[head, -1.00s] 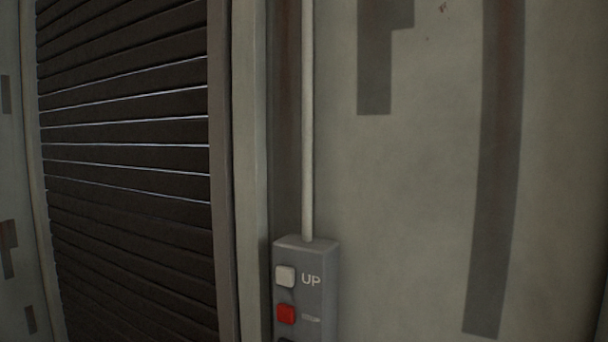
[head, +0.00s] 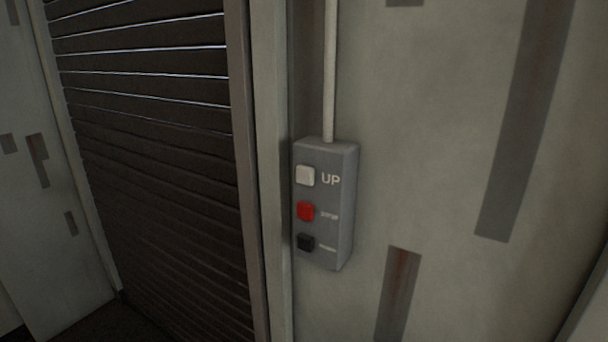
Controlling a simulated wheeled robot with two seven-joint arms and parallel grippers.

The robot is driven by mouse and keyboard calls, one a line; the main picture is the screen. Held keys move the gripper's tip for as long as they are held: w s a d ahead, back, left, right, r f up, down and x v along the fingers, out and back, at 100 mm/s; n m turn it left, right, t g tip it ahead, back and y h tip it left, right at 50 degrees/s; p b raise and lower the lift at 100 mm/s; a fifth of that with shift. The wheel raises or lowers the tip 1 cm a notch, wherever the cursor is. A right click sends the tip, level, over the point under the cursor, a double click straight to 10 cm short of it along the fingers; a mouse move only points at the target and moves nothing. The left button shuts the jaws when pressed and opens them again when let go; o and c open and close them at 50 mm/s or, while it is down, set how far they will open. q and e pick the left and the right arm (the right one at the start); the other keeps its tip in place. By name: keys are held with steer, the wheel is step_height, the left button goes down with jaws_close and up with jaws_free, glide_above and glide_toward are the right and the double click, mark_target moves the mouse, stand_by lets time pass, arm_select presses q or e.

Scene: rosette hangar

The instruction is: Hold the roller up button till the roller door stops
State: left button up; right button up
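The white up button (head: 305,175) sits at the top of a grey control box (head: 345,205) on the wall, with "UP" printed beside it. A red button (head: 305,211) and a black button (head: 305,242) sit below it. The dark slatted roller door (head: 160,150) is left of the box. Its slats reach down to near the floor, and thin light lines show between the upper ones. Neither of my grippers is in view, and nothing touches the buttons.
A pale conduit (head: 330,70) runs up from the box. A door frame post (head: 268,170) stands between door and box. The wall (head: 440,150) to the right is flat with dark painted patches. Dark floor (head: 115,322) shows at the lower left.

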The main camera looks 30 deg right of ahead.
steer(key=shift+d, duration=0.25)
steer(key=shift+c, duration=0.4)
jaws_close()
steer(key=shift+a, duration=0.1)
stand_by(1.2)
